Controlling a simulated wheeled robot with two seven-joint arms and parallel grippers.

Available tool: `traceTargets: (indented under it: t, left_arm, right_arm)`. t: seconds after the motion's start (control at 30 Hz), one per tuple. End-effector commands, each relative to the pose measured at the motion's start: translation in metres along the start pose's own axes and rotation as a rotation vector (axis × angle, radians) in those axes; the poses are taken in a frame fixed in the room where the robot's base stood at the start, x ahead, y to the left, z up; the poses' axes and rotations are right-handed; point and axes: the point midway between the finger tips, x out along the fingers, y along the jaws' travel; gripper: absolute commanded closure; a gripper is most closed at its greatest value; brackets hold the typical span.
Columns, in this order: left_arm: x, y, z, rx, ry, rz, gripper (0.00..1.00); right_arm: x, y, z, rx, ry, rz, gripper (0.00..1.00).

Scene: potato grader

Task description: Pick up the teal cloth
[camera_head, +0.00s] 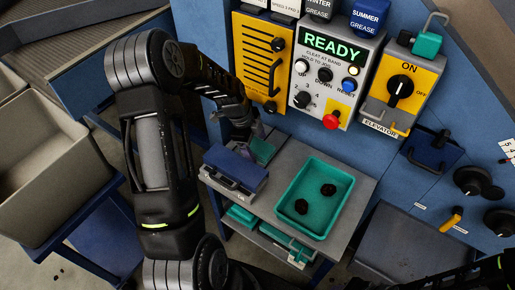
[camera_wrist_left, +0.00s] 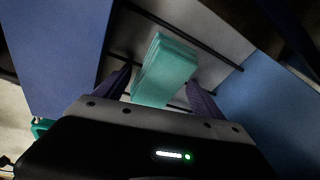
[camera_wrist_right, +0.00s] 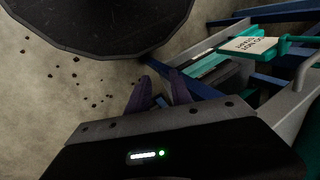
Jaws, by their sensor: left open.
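The teal cloth (camera_head: 262,150) is a folded stack on the grey bench top, beside the blue box with a handle. In the left wrist view the cloth (camera_wrist_left: 167,62) lies between and beyond the fingers of my left gripper (camera_wrist_left: 158,78). That gripper is open, with a finger on each side of the cloth; I cannot tell whether they touch it. In the head view my left gripper (camera_head: 252,132) is dark and partly hidden, just above the cloth. My right gripper (camera_wrist_right: 159,76) shows only in its wrist view, its fingers close together over the floor, with nothing seen between them.
The blue box (camera_head: 236,168) stands close to the cloth. A teal tray (camera_head: 294,215) with two dark potatoes is to its right. The control panel (camera_head: 335,75) rises behind. In the right wrist view a round dark disc (camera_wrist_right: 95,22) is near the right gripper.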

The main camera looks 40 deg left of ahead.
Motion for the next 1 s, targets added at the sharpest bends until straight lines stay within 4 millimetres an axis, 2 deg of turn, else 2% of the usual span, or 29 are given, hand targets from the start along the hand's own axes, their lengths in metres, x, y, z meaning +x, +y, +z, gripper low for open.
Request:
traceTargets:
  t: [0.37,1.0]
  left_arm:
    - [0.0033,0.0005,0.001,-0.001,0.0,0.0,0.21]
    - [0.0026,0.0004,0.0005,0.0,0.0,0.0,0.71]
  right_arm:
    - [0.0053,0.002,0.0001,0.0,0.0,0.0,0.74]
    - [0.0044,0.0017,0.0,0.0,0.0,0.0,0.74]
